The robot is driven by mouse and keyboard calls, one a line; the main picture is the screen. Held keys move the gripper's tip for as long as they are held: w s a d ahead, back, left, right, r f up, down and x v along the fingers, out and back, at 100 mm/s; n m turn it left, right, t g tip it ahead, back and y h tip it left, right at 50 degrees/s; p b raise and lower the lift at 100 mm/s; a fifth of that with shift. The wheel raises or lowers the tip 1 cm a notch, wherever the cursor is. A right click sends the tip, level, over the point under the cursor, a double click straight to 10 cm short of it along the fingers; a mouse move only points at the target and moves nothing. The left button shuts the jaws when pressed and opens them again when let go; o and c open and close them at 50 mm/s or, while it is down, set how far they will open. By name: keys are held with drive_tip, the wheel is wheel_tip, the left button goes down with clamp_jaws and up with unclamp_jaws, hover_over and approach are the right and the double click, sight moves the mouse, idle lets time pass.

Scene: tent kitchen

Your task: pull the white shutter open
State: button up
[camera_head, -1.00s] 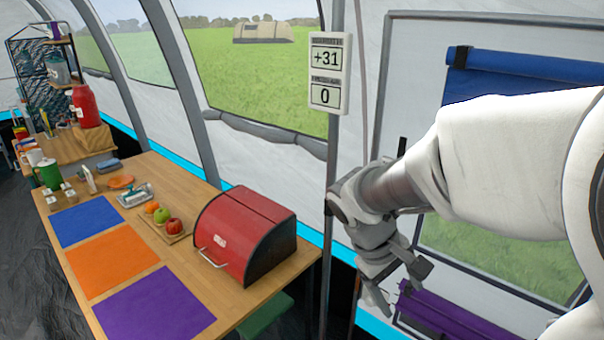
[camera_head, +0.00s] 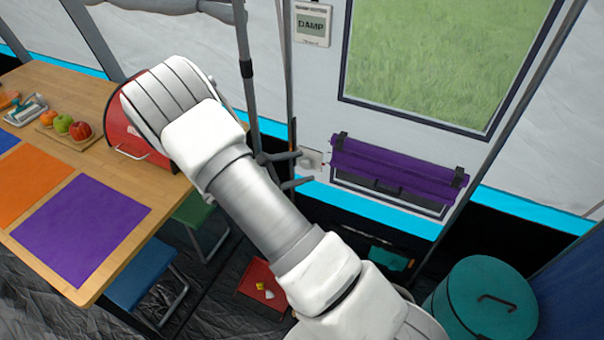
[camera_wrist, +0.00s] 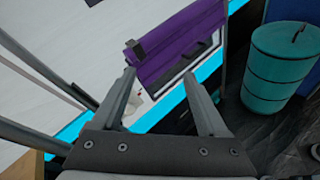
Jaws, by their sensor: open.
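I cannot make out a white shutter for certain in either view. A purple roll (camera_head: 395,168) with black straps is fixed low on the white tent wall (camera_head: 420,147). A dark-framed opening with a dark bar (camera_head: 388,188) shows just under it. My gripper (camera_head: 296,169) is open and empty, left of the purple roll and in front of a small white wall fitting (camera_head: 310,158). In the wrist view the purple roll (camera_wrist: 178,38) lies beyond my open fingers (camera_wrist: 160,74), with the fitting (camera_wrist: 137,100) partly visible between them.
A grey pole (camera_head: 246,75) stands left of my gripper. A wooden table (camera_head: 90,105) with a red bread box (camera_head: 128,140) and fruit is at the left. A teal bin (camera_head: 485,305) stands right on the floor.

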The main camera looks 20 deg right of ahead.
drive_tip(key=w+a+f+n+t+y+b, duration=0.1)
drive_tip(key=w+a+f+n+t+b, duration=0.15)
drive_tip(key=f+n+t, duration=0.55)
drive_tip(key=w+a+f+n+t+b, duration=0.1)
drive_tip(key=w+a+f+n+b, duration=0.15)
drive_tip(key=f, duration=0.95)
drive_tip(key=b, duration=0.3)
approach(305, 167)
drive_tip(key=shift+n, duration=0.45)
drive_tip(key=x, duration=0.8)
drive_tip(key=shift+w+r, duration=0.1)
drive_tip(key=shift+w, duration=0.1)
drive_tip(key=shift+c, duration=0.4)
clamp_jaws()
drive_tip(key=shift+s, duration=0.1)
